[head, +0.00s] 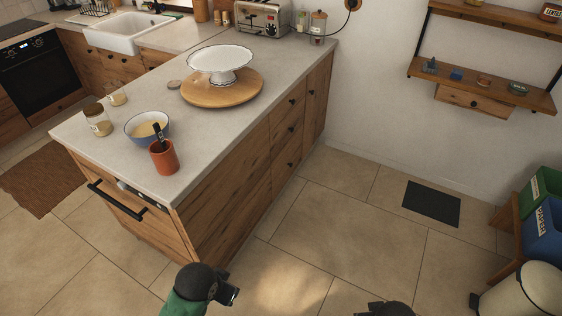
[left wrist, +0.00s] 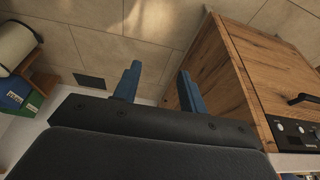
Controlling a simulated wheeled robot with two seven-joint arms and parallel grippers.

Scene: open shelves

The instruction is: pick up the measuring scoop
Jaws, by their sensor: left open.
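I cannot clearly make out a measuring scoop. A dark-handled utensil (head: 159,133) stands in an orange cup (head: 164,158) near the counter's front corner; its lower end is hidden, so I cannot tell what it is. My left gripper (head: 231,292) is low in front of the counter, over the floor and apart from everything. In the left wrist view its two blue fingers (left wrist: 157,85) are spread with nothing between them. Only a dark part of my right arm shows at the bottom edge of the head view; its fingers are not seen.
The counter (head: 225,120) also holds a bowl (head: 147,127), jars (head: 97,120) and a white cake stand (head: 221,60) on a round board (head: 222,88). Small items stand on a wall shelf (head: 480,83). Bins (head: 545,225) stand at the right.

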